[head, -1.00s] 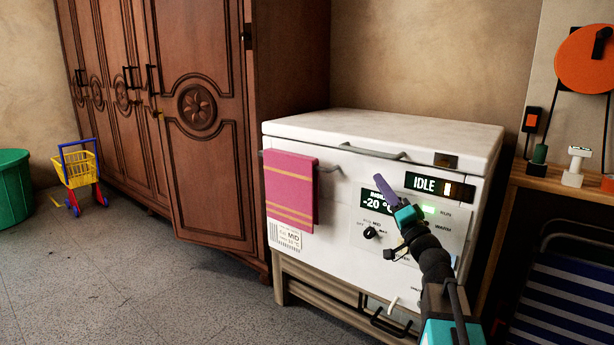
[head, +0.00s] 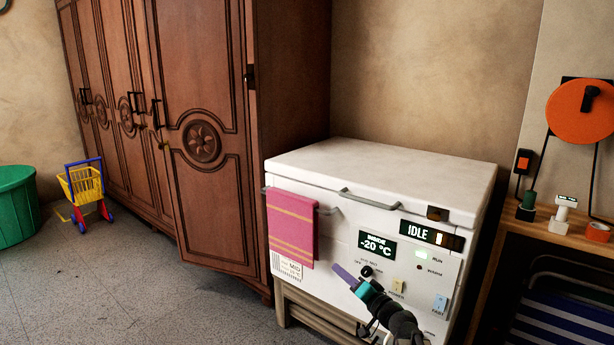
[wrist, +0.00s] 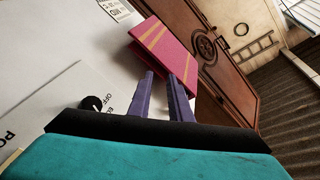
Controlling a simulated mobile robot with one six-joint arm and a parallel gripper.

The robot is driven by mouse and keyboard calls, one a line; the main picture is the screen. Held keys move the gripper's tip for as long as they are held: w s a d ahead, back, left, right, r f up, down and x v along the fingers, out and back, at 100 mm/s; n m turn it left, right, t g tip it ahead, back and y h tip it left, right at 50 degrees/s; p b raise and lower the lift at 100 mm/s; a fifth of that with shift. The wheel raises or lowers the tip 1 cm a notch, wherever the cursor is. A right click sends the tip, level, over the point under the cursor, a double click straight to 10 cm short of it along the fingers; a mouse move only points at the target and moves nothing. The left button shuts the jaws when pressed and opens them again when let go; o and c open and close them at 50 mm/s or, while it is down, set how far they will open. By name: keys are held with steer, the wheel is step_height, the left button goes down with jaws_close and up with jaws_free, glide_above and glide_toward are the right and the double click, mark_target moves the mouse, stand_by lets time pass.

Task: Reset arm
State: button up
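My arm reaches in from the bottom of the head view. My gripper (head: 340,270) has purple fingers and a teal body, and shows in front of the white chest freezer (head: 340,240). In the wrist view my gripper (wrist: 160,76) has its two fingers apart with nothing between them. The freezer's lid (head: 390,170) is down, with a grey handle (head: 371,198) on its front edge. The freezer panel reads IDLE and -20 °C.
A pink towel (head: 291,228) hangs from a rail on the freezer's left front. A brown wardrobe (head: 205,100) stands left of the freezer. A wooden bench (head: 550,232) stands to the right. Open floor (head: 130,290) lies at the left, by a toy cart (head: 82,187).

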steer(key=s+a+f+n+g+p, duration=0.1)
steer(key=s+a+f+g+p, duration=0.25)
steer(key=s+f+p, duration=0.45)
steer(key=s+a+f+n+g+h+p, duration=0.1)
steer(key=s+a+f+n+g+p, duration=0.15)
steer(key=s+f+g, duration=0.45)
steer(key=s+a+f+n+g+p, duration=0.1)
steer(key=s+a+f+g+p, duration=0.15)
steer(key=s+f+p, duration=0.6)
steer(key=s+d+f+n+g+h+p, duration=0.1)
steer(key=s+d+g+h, duration=0.15)
steer(key=s, duration=0.75)
steer(key=s+d+f+g+h+p, duration=0.1)
steer(key=s+d+f+g+h, duration=0.15)
steer(key=s, duration=0.75)
steer(key=s+d+m+g+h, duration=0.1)
steer(key=s+d+g+h, duration=0.1)
steer(key=s+d, duration=0.5)
steer(key=d+h, duration=0.1)
steer(key=d, duration=0.1)
steer(key=shift+d+r+g+h+b, duration=0.3)
steer(key=shift+r+b, duration=0.05)
steer(key=shift+r, duration=0.05)
